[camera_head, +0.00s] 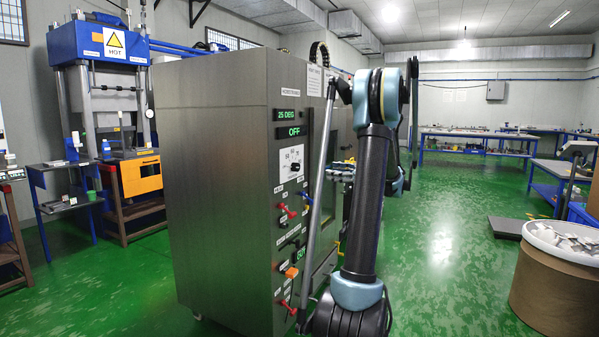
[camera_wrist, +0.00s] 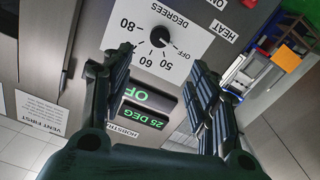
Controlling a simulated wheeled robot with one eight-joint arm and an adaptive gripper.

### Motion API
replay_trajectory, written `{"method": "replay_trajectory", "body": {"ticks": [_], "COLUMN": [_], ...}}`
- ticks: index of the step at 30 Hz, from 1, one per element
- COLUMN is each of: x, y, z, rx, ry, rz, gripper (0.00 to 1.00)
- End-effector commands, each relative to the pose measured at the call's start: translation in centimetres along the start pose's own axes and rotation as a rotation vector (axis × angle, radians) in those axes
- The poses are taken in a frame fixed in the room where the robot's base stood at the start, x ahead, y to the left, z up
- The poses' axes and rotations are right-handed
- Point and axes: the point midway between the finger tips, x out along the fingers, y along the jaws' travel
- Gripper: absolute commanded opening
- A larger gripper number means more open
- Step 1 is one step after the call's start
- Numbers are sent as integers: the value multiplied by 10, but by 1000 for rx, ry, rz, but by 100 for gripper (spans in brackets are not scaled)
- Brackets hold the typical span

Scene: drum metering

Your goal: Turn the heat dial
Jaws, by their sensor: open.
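The heat dial is a small round black knob (camera_wrist: 158,37) on a white plate marked DEGREES, with OFF, 50, 60 and 80 around it. It also shows on the cabinet front in the head view as a dark knob (camera_head: 294,167). My gripper (camera_wrist: 160,62) is open and empty in the wrist view. Its fingers are apart and point toward the dial plate, with the knob seen between and beyond their tips. No touch on the knob shows. Which mark the knob points at is too small to tell. In the head view I cannot make out the gripper.
The steel cabinet (camera_head: 220,180) carries green displays reading 25 DEG (camera_head: 287,116) and OFF (camera_head: 294,131) above the dial. Red handles (camera_head: 288,210) and an orange button (camera_head: 291,272) sit below. A drum (camera_head: 545,290) stands right.

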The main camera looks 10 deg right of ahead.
Motion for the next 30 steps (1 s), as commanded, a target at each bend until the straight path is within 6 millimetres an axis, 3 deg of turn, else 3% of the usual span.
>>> {"method": "replay_trajectory", "body": {"ticks": [5, 30], "x": [15, 156], "y": [0, 0], "z": [0, 0], "rx": [-3, -1], "ry": [4, 2], "rz": [-1, -2], "gripper": [54, 54]}}
